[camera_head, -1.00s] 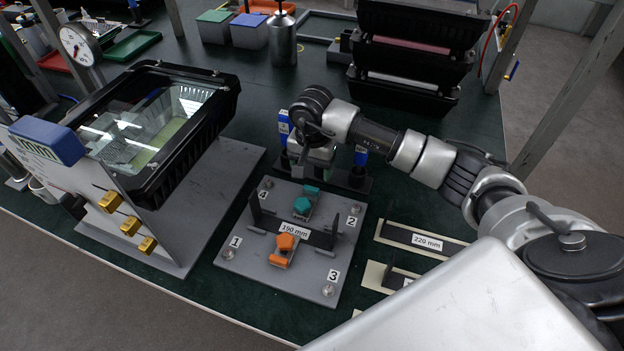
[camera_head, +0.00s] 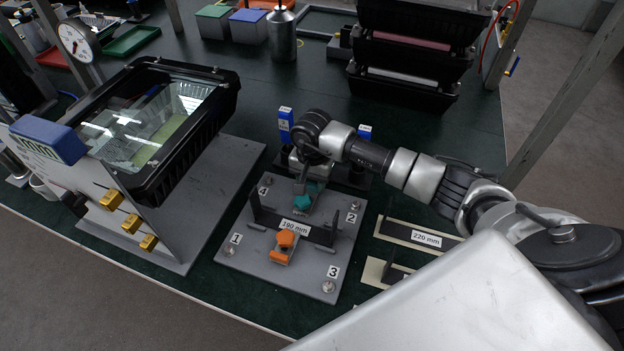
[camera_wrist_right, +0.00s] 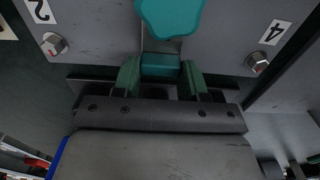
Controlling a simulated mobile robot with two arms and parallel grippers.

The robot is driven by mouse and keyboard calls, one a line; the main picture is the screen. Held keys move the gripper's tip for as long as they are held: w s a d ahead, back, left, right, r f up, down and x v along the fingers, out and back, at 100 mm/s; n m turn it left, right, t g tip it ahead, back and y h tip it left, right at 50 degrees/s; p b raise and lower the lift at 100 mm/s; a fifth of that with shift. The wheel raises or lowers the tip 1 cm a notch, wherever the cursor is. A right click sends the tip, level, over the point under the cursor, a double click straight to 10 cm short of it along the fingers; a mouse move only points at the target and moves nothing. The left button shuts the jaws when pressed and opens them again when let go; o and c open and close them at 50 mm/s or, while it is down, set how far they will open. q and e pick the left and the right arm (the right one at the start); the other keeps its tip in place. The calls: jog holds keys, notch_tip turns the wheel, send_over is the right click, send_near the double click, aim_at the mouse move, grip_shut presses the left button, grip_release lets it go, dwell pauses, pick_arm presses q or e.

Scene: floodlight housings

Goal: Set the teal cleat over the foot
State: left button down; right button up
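The teal cleat shows in the head view as a teal knob (camera_head: 303,200) on the grey base plate (camera_head: 262,272), behind the 190 mm bar. In the right wrist view the knob (camera_wrist_right: 170,14) is at the top, with a teal block (camera_wrist_right: 160,65) below it. My right gripper (camera_wrist_right: 161,70) has its two green fingers apart, one on each side of this block. I see no clear grip on it. The foot cannot be made out; the gripper and knob cover that area. My left gripper is not in view.
An orange clamp (camera_head: 285,243) stands in front of the 190 mm bar (camera_head: 296,228). A glass-fronted floodlight housing (camera_head: 150,120) stands to the left. A 220 mm bar (camera_head: 425,238) lies to the right.

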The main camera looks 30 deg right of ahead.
grip_shut()
jog(key=shift+s+a, duration=0.85)
jog(key=shift+a, duration=0.1)
jog(key=o, duration=0.8)
grip_release()
notch_tip(320, 180, up, 11)
jog(key=shift+f+b, duration=0.1)
jog(key=shift+b, duration=0.6)
jog(key=shift+f, duration=0.1)
